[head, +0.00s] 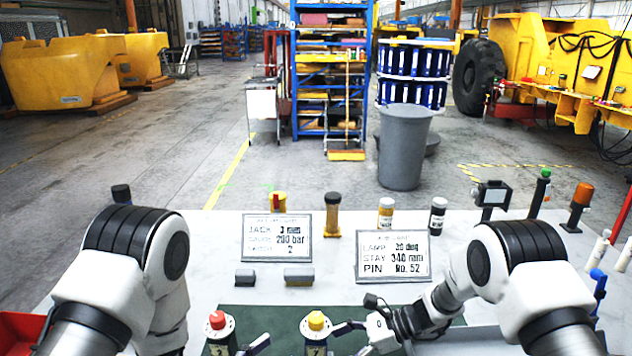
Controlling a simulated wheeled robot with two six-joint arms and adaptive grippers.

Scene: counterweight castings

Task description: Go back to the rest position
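My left arm (130,265) bends down at the left, and its gripper is out of view. My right arm (520,270) reaches inward from the right over the front of the table. Its gripper (370,325) is beside the yellow-capped jack (316,324), near that jack's lever. I cannot make out whether its fingers are open or hold anything. A red-capped jack (219,325) with a similar lever stands to the left. Both jacks are cut off by the bottom edge, at a dark green mat (276,315).
Two sign cards (277,238) (393,257) stand on the pale table (215,225). Two grey blocks (245,277) (299,277) lie before them. Bottles, a green-topped post (540,190) and an orange lamp (579,207) line the far side. A red bin (20,330) is at left.

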